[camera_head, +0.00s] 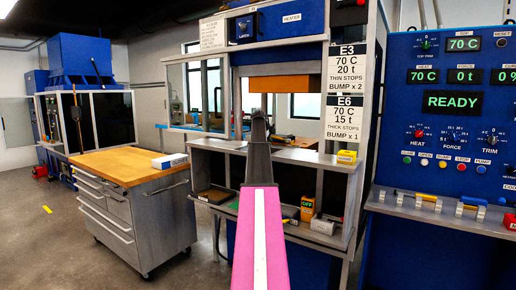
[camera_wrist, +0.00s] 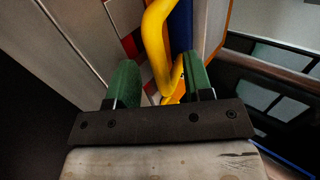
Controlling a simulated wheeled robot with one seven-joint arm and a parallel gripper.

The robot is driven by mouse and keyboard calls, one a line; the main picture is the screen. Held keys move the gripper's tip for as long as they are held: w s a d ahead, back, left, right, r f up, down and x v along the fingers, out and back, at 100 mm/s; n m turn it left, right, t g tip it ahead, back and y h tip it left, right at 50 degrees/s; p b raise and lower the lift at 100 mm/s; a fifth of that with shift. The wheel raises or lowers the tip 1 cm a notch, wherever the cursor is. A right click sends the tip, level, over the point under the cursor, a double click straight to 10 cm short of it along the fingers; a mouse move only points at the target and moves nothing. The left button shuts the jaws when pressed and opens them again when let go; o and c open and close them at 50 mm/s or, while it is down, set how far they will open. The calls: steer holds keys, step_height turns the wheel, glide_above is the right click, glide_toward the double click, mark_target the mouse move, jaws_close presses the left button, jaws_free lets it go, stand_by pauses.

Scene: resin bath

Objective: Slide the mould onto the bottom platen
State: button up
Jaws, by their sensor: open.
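In the wrist view my gripper (camera_wrist: 160,62) is open, its two green fingers apart. A curved yellow bar (camera_wrist: 154,40) shows between and beyond them; I cannot tell whether they touch it. In the head view my pink and dark arm reaches toward the press, and its fingers cannot be made out. An orange-brown block (camera_head: 281,84) sits in the upper press opening, above a grey ledge (camera_head: 225,146). I cannot pick out the mould or the bottom platen for sure; my arm covers part of the press.
The control panel (camera_head: 450,100) reads READY at right. A yellow box (camera_head: 347,157) is on the ledge; a dark flat piece (camera_head: 215,195) and small items lie on the lower shelf. Floor at left is free.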

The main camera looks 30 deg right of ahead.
steer(key=shift+v, duration=3.15)
steer(key=shift+a, duration=0.1)
steer(key=v, duration=1)
steer(key=shift+s+a+r, duration=0.15)
steer(key=shift+a+r, duration=0.05)
steer(key=shift+r, duration=0.05)
steer(key=shift+a, duration=0.1)
